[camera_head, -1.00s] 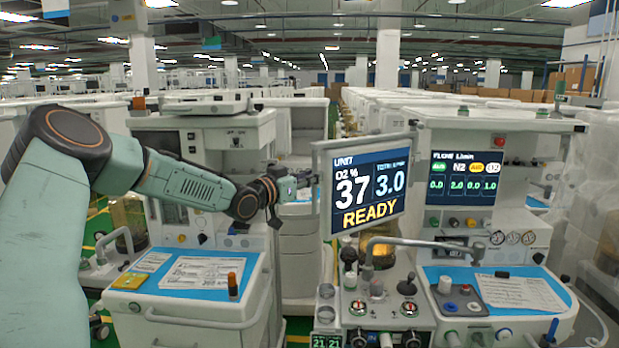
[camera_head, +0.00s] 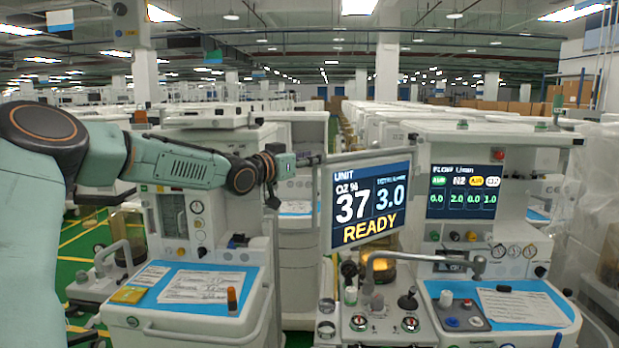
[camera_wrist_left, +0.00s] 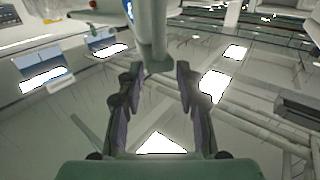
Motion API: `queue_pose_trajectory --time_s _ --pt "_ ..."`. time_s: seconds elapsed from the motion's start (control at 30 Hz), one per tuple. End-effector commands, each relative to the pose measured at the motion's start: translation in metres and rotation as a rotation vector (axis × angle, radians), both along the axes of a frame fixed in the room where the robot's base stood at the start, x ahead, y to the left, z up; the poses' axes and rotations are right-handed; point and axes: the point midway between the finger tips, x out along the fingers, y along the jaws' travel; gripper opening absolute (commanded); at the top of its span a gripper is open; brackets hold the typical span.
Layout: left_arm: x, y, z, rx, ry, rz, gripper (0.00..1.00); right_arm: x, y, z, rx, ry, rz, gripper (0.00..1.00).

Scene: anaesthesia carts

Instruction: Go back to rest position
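My left gripper (camera_head: 296,161) is at the upper left edge of the tilted monitor (camera_head: 367,203), which reads "37", "3.0" and "READY". A thin bar runs between the gripper and the monitor in the head view; I cannot tell whether it belongs to the gripper. In the left wrist view the two dark fingers of my left gripper (camera_wrist_left: 158,82) stand apart. A pale grey post (camera_wrist_left: 154,35) reaches down between or just beyond the fingertips; contact cannot be told. My right gripper is in neither view.
One anaesthesia cart (camera_head: 195,324) with a blue work surface stands below my left arm. Another cart (camera_head: 545,240) with a flow screen (camera_head: 464,191) is at the right. Green floor (camera_head: 85,240) shows at the far left. Rows of pale carts fill the background.

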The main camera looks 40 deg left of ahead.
Motion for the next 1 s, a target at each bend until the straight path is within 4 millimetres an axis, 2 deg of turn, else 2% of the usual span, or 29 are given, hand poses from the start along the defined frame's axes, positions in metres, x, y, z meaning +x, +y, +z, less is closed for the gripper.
queue_pose_trajectory --time_s 0.03,0.2,1.0 --pt "0.0 0.0 0.007 0.002 -0.002 0.0 0.36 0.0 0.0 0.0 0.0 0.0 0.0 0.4" --pt "0.0 0.0 0.016 0.0 0.0 0.0 0.36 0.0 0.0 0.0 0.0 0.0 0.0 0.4" --pt "-0.001 0.0 0.017 -0.001 0.001 0.0 0.36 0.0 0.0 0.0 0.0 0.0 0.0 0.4"
